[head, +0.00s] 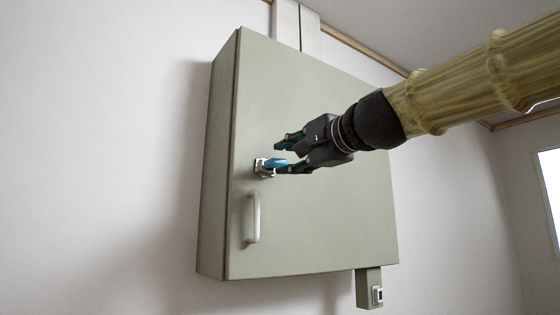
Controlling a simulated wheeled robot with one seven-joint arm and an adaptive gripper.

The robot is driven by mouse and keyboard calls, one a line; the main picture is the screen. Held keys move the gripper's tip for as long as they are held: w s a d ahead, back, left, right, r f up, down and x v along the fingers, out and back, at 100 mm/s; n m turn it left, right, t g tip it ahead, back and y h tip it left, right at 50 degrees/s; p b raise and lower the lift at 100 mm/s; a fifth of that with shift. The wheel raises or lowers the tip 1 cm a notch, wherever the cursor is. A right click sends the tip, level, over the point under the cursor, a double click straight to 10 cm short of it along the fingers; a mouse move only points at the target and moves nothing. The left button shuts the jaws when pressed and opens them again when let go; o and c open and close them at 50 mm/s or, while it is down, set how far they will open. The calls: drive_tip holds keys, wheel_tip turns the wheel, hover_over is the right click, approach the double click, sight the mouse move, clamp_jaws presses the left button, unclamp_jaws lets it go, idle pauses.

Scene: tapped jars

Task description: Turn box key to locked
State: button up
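The box (320,215) is a grey-green metal cabinet fixed to the white wall, with its door shut. A key with a blue head (276,162) sits in a silver lock (262,169) near the door's left edge. The blue head points to the right, roughly level. My gripper (284,157) reaches in from the right, with its fingers apart. One finger is above the blue head and the other is just below it. I cannot tell whether either finger touches the key. Part of the key is hidden by the lower finger.
A pale door handle (253,218) stands out below the lock. A small switch box (370,289) hangs under the cabinet at the right. A light duct (296,25) runs up from the cabinet top. The wall at the left is clear.

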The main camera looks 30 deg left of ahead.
sight(280, 162)
drive_tip(key=shift+p+x, duration=0.45)
drive_tip(key=shift+x, duration=1.6)
drive_tip(key=shift+a, duration=0.15)
